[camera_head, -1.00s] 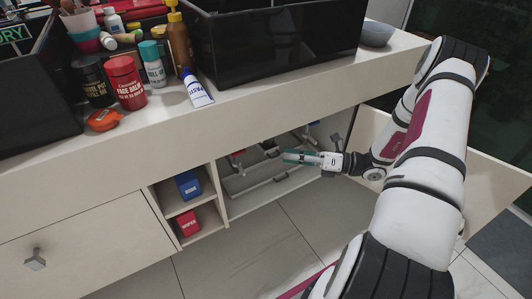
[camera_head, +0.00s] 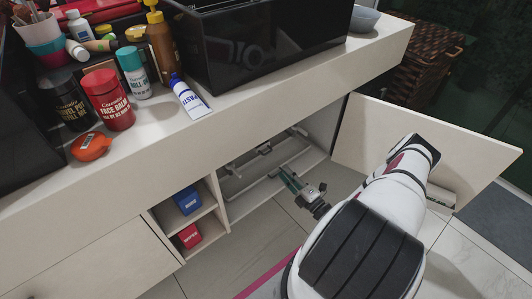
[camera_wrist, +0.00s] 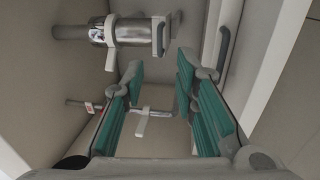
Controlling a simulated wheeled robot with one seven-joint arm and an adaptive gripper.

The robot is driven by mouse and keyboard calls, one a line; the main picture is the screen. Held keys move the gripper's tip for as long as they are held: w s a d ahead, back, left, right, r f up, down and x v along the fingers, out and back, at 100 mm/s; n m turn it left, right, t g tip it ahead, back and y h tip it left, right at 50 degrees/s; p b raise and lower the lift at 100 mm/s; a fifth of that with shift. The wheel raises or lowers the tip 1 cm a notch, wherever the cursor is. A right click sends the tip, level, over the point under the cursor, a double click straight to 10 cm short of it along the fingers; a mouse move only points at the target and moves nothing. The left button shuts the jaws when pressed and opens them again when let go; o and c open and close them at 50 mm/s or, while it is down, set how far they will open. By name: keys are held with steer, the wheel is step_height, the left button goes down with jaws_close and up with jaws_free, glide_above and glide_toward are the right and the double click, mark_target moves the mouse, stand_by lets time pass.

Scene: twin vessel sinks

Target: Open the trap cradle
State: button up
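In the wrist view my gripper (camera_wrist: 158,78) is open, with two green-padded fingers apart and nothing between them. A metal pipe (camera_wrist: 98,33) with a pale clamp (camera_wrist: 128,31) and a small handle (camera_wrist: 158,36) lies ahead of the fingers in the wrist view. I cannot tell which part is the trap cradle, or whether the fingers touch anything.
The cabinet door (camera_head: 420,145) stands open at the right. Shelves with a blue box (camera_head: 188,200) and a red box (camera_head: 190,236) are left of the opening. The countertop (camera_head: 190,135) overhangs it, holding bottles and a black basin (camera_head: 260,50). The floor in front is clear.

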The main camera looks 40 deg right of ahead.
mark_target(267, 153)
steer(key=w+b, duration=0.1)
steer(key=w, duration=0.2)
steer(key=w+r+b, duration=0.1)
steer(key=w, duration=0.3)
steer(key=w+r+b, duration=0.1)
steer(key=w, duration=0.3)
steer(key=shift+w+a, duration=0.2)
steer(key=shift+w, duration=0.05)
